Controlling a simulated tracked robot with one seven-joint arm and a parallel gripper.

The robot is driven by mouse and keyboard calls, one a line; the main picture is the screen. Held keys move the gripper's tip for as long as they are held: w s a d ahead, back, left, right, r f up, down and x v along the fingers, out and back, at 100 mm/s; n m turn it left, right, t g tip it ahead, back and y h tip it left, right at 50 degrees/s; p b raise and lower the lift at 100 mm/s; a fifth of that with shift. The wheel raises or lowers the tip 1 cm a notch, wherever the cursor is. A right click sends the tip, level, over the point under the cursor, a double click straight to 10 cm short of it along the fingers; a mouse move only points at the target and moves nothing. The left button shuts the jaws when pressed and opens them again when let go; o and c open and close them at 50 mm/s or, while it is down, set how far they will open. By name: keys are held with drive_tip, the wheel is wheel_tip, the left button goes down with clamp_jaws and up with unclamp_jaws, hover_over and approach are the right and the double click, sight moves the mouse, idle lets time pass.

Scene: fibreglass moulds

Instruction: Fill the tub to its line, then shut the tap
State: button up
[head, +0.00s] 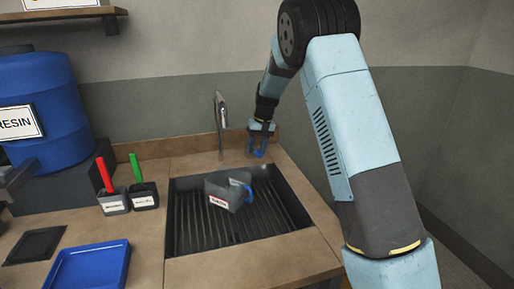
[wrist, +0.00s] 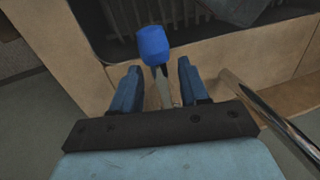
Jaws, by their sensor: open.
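A grey tub (head: 222,190) with a white label and a blue handle (head: 241,187) sits on the ribbed floor of the dark sink (head: 180,243). The wrist view shows part of it at the top edge (wrist: 236,9). The curved metal tap (head: 220,118) stands behind the sink. A lever with a blue knob (wrist: 153,44) is beside it; the knob also shows in the head view (head: 258,154). My gripper (head: 260,140) is open above the lever, with its fingers (wrist: 158,80) on either side of it. The tub's inside, its line and any flow are too small to tell.
The metal spout (wrist: 265,112) runs close to the right of my fingers in the wrist view. Left of the sink are a blue tray (head: 92,266), red-handled (head: 113,203) and green-handled (head: 144,196) pots, and a blue resin drum (head: 45,110).

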clamp_jaws()
idle(0.4)
